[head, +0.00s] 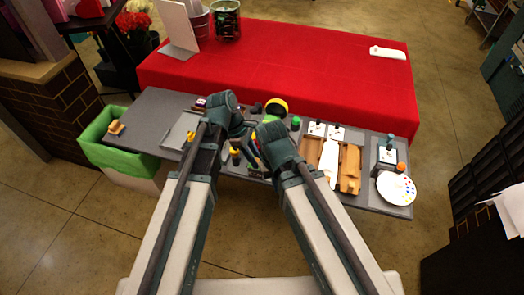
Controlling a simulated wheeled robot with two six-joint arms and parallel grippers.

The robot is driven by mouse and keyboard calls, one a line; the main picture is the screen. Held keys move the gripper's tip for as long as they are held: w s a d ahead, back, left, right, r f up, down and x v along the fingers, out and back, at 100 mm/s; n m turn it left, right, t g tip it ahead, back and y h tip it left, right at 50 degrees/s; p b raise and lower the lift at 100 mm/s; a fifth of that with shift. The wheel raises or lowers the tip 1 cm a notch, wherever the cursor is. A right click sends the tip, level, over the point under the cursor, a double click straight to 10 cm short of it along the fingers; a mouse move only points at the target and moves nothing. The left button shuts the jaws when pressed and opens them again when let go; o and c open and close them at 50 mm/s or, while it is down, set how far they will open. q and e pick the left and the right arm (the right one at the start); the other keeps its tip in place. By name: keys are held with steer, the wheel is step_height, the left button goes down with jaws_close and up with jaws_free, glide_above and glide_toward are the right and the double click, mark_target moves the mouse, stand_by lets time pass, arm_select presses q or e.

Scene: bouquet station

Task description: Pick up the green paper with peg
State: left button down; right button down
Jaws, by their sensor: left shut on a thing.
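A bright green, paper-like sheet or liner (100,145) covers a box at the left end of the grey table. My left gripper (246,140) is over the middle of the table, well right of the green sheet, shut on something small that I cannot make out. My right gripper (256,160) is close beside it, mostly hidden by its own wrist; its jaws are not clear.
The grey table (150,108) holds a yellow-and-black round thing (276,107), a wooden tray (349,170) and a white palette (396,188) on the right. Behind is a red-covered table (300,60) with a green pot (227,20). Brick-patterned furniture (65,100) stands at left.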

arm_select(q)
step_height(320, 180, up, 8)
steer(key=p, duration=0.8)
stand_by(0.5)
steer(key=shift+a+r, duration=0.1)
